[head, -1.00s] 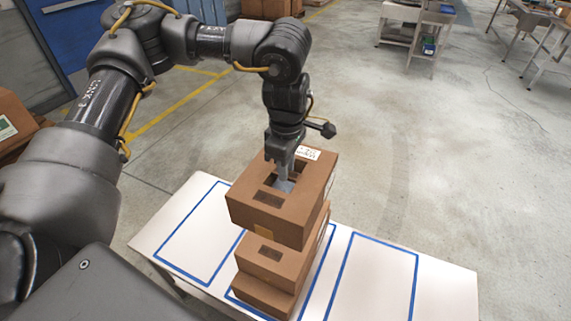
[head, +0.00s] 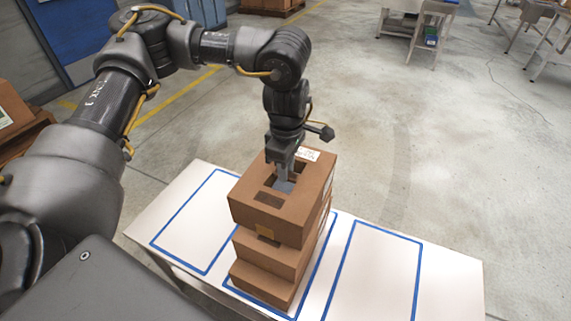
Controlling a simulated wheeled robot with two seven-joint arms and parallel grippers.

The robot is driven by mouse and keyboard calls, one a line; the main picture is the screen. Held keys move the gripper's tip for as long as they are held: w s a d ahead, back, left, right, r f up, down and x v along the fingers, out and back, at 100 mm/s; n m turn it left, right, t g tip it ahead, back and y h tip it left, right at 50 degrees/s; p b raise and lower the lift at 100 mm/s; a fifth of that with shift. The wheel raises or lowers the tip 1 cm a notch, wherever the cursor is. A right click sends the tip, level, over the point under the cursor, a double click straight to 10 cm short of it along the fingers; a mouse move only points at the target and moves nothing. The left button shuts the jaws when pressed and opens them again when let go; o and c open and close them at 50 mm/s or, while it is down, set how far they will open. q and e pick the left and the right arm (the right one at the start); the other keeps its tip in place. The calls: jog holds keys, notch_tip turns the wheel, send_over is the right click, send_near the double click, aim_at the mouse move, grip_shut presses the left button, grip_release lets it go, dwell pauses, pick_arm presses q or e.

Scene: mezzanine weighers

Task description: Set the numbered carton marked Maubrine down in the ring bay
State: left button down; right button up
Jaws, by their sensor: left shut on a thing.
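My left gripper (head: 284,184) points down and is shut on the top of a brown carton (head: 268,213) with a white label at its back edge. The lettering is too small to read. This carton is over a stack of two more brown cartons, the middle one (head: 283,260) and the bottom one (head: 255,282). I cannot tell whether it touches the middle carton. The stack stands in the middle of three blue-outlined bays on a white table (head: 455,285). I see no marking that tells which is the ring bay. My right gripper is out of view.
The left bay (head: 195,225) and the right bay (head: 375,265) look empty. A brown carton (head: 12,108) stands at the far left edge. A grey trolley (head: 420,30) and benches stand at the back right. The floor between is clear.

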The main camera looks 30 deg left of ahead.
aim_at(286, 187)
pick_arm(q)
jog(key=shift+f+b, duration=1.15)
jog(key=shift+f, duration=1.05)
jog(key=c, duration=1.2)
grip_release()
jog(key=shift+o, duration=0.2)
notch_tip(286, 187, up, 11)
jog(key=shift+f+b, duration=0.1)
jog(key=shift+b, duration=0.3)
